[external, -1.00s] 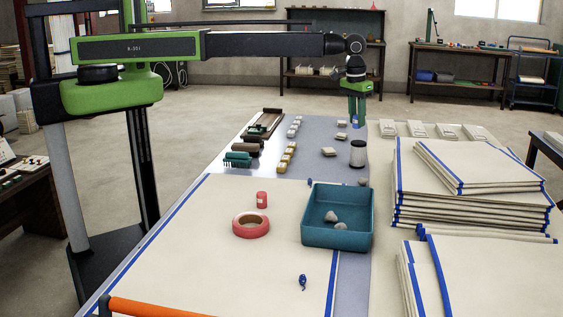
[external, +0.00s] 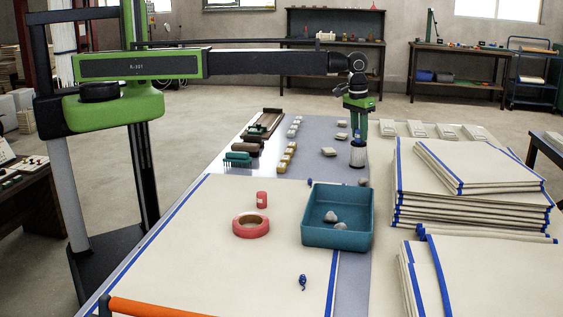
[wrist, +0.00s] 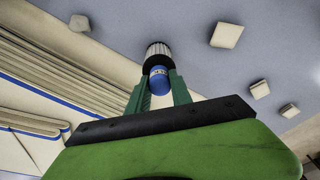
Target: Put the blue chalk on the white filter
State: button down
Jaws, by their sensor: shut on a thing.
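The blue chalk (external: 357,135) is a small blue cylinder between the green fingers of my gripper (external: 358,134). In the wrist view the blue chalk (wrist: 158,83) shows clearly between the fingertips (wrist: 159,76), and the gripper is shut on it. The white filter (external: 358,157) is a pale upright cylinder with dark ends on the table. In the external view the chalk lines up with the filter's top. In the wrist view the filter (wrist: 158,51) shows just beyond the chalk. I cannot tell whether they touch.
Stacks of blue-edged cloth (external: 470,190) stand to the right. A teal bin (external: 337,236) with stones, a red tape roll (external: 250,226) and a red cylinder (external: 262,199) are nearer. Small pale blocks (external: 328,152) lie left of the filter.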

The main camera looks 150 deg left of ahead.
aim_at(357, 131)
jog(key=c, duration=1.1)
grip_release()
jog(key=shift+c, duration=0.2)
notch_tip(357, 131, up, 12)
jog(key=d+p, duration=0.1)
jog(key=p, duration=1.1)
jog(key=shift+d+r, duration=0.15)
jog(key=shift+d, duration=0.05)
